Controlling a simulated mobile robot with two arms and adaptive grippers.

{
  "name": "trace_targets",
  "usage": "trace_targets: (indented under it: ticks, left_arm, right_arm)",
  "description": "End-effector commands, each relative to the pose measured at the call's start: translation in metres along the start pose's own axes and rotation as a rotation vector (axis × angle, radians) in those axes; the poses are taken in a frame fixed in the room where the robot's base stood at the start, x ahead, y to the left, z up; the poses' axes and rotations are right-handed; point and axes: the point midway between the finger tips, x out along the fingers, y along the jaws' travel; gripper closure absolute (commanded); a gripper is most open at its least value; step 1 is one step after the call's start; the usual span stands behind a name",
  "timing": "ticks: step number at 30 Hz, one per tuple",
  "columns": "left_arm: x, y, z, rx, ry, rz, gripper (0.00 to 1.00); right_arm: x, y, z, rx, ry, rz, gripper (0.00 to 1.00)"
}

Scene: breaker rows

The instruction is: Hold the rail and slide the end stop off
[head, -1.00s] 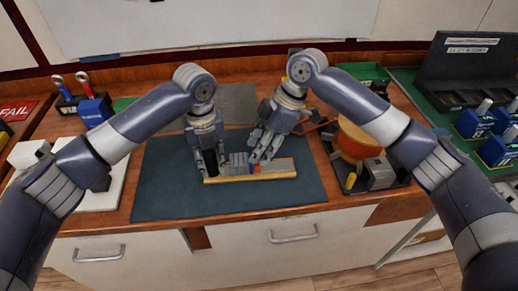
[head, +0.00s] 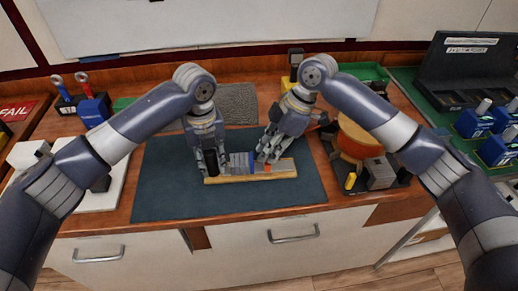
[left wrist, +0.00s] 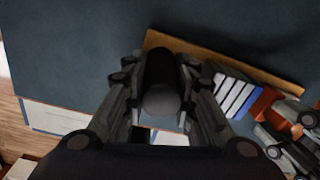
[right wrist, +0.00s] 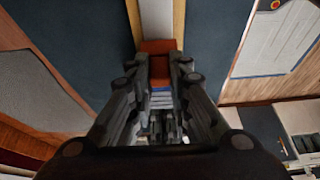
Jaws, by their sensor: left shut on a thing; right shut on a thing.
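The tan rail base (head: 236,180) lies on a dark blue mat (head: 160,190), with a row of grey, white and blue breakers (head: 238,162) on it. My left gripper (head: 210,166) is shut on a black upright cylindrical grip (left wrist: 160,85) at the rail's left end. The orange end stop (head: 268,167) is on the rail to the right of the breakers; it also shows in the left wrist view (left wrist: 264,103). My right gripper (head: 266,157) is shut on the orange end stop (right wrist: 158,48), its fingers partly hiding it. The bare rail (right wrist: 157,18) runs on beyond the stop.
At the right of the mat stands a dark tray (head: 376,186) with an orange round object (head: 357,140) and a grey block (head: 380,172). A white board (head: 104,196) and a blue holder (head: 95,110) are at the left. The mat's front is clear.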

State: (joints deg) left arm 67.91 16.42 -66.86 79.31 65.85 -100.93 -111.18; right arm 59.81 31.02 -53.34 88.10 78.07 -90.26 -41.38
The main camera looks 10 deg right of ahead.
Motion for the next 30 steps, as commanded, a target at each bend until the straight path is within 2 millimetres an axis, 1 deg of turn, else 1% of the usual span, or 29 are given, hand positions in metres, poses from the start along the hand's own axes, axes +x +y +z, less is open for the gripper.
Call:
trace_targets:
  ticks: [1,3,6,15,16,18,27,30]
  left_arm:
    - [0.000,0.003,0.002,-0.005,-0.002,0.007,1.00]
    - [0.000,0.004,0.002,-0.006,-0.002,0.008,1.00]
    - [0.001,0.004,0.002,-0.007,-0.002,0.010,1.00]
    - [0.001,0.006,0.003,-0.009,-0.002,0.013,1.00]
    - [0.001,0.006,0.003,-0.009,-0.002,0.014,1.00]
    - [0.001,0.006,0.003,-0.009,-0.002,0.013,1.00]
    - [0.001,0.003,0.001,-0.005,-0.001,0.008,1.00]
    - [0.001,0.003,0.001,-0.004,-0.001,0.007,1.00]
  right_arm:
    - [-0.005,0.001,0.014,0.008,-0.007,0.002,1.00]
    - [-0.009,0.001,0.025,0.008,-0.007,0.002,1.00]
    - [-0.014,0.001,0.034,0.007,-0.008,0.003,1.00]
    - [-0.015,0.001,0.036,0.005,-0.010,0.003,1.00]
    - [-0.015,0.001,0.036,0.006,-0.010,0.003,0.75]
    - [-0.015,0.001,0.036,0.005,-0.009,0.003,0.62]
    - [-0.014,0.001,0.034,0.003,-0.006,0.002,0.62]
    - [-0.018,0.001,0.034,0.003,-0.005,0.003,0.62]
